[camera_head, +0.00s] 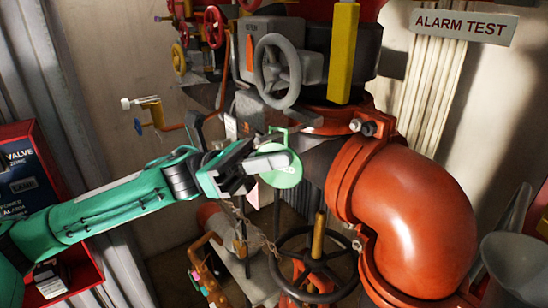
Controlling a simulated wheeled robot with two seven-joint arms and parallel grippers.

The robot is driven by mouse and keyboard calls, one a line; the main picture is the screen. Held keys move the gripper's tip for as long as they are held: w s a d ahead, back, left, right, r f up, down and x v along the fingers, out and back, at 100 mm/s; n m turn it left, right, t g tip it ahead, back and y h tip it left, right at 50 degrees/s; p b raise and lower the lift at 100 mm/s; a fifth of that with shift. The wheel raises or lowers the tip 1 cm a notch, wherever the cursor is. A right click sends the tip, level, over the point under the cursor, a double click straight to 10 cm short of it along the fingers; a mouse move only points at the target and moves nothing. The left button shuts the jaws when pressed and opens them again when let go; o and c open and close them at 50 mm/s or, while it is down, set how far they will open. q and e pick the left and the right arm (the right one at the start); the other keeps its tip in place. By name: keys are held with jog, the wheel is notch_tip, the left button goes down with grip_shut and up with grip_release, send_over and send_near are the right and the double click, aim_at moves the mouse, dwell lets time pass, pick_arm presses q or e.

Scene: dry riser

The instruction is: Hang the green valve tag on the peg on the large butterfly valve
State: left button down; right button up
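The green valve tag (284,179) is a round disc with a thin square loop at its top. It is upright at the fingertips of my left gripper (266,163). A grey finger crosses the upper part of the disc, and the gripper looks shut on it. The large butterfly valve (312,55) is above and behind the tag, with a grey handwheel (277,71) and a yellow upright bar (343,50). I cannot make out the peg clearly; the gripper and tag cover part of the area under the gearbox. My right gripper is out of view.
A large red pipe elbow (415,215) with bolted flanges fills the right side. A dark handwheel (312,268) is below the tag. Small red and yellow handwheels (214,27) are at upper left. A red box (30,175) stands at far left.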

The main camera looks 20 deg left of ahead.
pick_arm(q)
jog(key=c, duration=1.6)
grip_release()
